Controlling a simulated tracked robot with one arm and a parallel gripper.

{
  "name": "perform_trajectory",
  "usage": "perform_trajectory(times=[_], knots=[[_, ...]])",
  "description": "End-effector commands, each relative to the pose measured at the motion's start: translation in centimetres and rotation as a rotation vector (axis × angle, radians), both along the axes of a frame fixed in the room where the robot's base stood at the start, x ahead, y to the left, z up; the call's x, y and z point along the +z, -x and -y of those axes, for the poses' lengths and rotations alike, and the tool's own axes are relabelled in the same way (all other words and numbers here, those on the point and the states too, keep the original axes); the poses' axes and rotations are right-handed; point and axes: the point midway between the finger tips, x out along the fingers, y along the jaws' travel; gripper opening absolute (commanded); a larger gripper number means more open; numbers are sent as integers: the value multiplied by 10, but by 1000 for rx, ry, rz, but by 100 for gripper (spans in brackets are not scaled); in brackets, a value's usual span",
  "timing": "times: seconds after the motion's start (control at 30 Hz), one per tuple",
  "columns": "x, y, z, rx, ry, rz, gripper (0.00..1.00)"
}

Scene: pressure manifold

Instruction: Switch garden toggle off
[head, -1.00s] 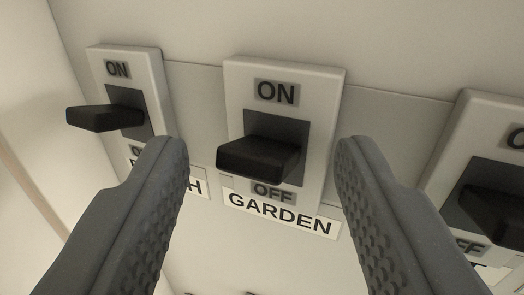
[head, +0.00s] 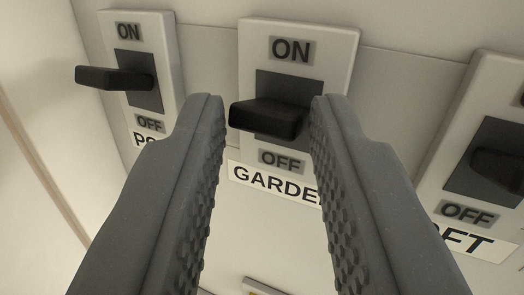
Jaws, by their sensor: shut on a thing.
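The garden toggle (head: 268,118) is a black lever sticking out of a dark slot on a pale switch plate (head: 342,50). ON is printed above the slot and OFF below it. The GARDEN label (head: 274,182) is partly covered by my right finger. My gripper (head: 268,102) is shut on the garden toggle, with a ridged grey finger on each side of the lever. The lever points out toward me; its exact tilt is hard to judge from this angle.
Another black toggle (head: 114,78) on its own plate stands to the left, its label partly hidden by my left finger. A third toggle (head: 497,168) stands to the right, its label ending in "FT". The wall panel between the plates is flat and bare.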

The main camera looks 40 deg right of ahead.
Motion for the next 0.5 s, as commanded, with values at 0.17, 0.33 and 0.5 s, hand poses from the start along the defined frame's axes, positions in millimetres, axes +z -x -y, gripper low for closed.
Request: perform_trajectory(times=[0.17, 0.33, 0.5], knots=[[-12, 1, 4, -6, 85, 58, 3], [-19, 1, 5, -8, 184, 123, 3], [-24, -1, 5, -5, 282, 189, 3]])
